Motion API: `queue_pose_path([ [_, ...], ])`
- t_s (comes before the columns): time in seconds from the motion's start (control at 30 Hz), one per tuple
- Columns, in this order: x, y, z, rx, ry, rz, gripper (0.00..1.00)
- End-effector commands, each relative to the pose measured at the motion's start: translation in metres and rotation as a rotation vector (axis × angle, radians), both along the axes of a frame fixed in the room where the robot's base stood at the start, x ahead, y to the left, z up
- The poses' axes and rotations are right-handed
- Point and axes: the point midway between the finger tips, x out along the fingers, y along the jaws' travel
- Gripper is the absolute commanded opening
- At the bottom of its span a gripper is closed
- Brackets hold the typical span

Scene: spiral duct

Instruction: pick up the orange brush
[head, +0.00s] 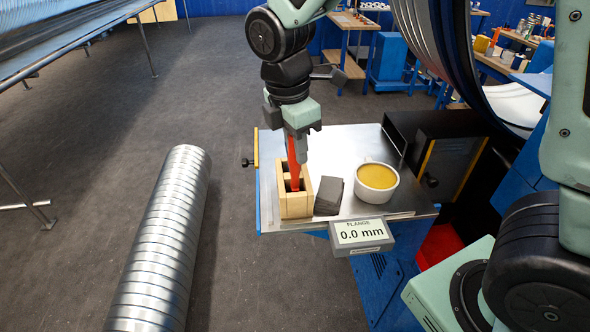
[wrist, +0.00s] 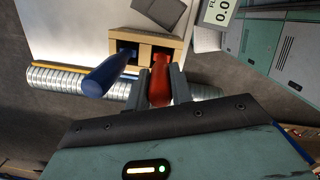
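The orange brush (head: 294,171) stands nearly upright in a wooden block holder (head: 296,208), its lower part hidden inside. Its reddish-orange handle (wrist: 160,78) shows in the wrist view between the two grey fingers of my gripper (wrist: 159,92). The fingers lie against both sides of the handle, with no clear gap. In the head view my gripper (head: 298,150) points down over the holder, around the top of the handle. The brush is still inside its holder slot.
A blue handle (wrist: 105,75) leans out of the holder's other slot, left of the brush in the wrist view. Grey sheets (head: 328,195), a pot of yellow stuff (head: 376,183) and a "0.0 mm" display (head: 361,234) are nearby. A spiral duct (head: 162,245) lies left.

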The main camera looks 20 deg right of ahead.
Motion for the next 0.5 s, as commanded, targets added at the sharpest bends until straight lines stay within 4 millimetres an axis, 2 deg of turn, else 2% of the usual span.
queue_pose_path([
  [0.03, 0.0, 0.0, 0.0, 0.0, 0.0, 0.0, 0.06],
  [0.07, 0.0, 0.0, 0.0, 0.0, 0.0, 0.0, 0.0],
  [0.37, 0.0, 0.0, 0.002, 0.001, -0.001, 0.0, 0.0],
  [0.5, 0.001, 0.0, 0.015, 0.002, -0.005, 0.0, 0.0],
])
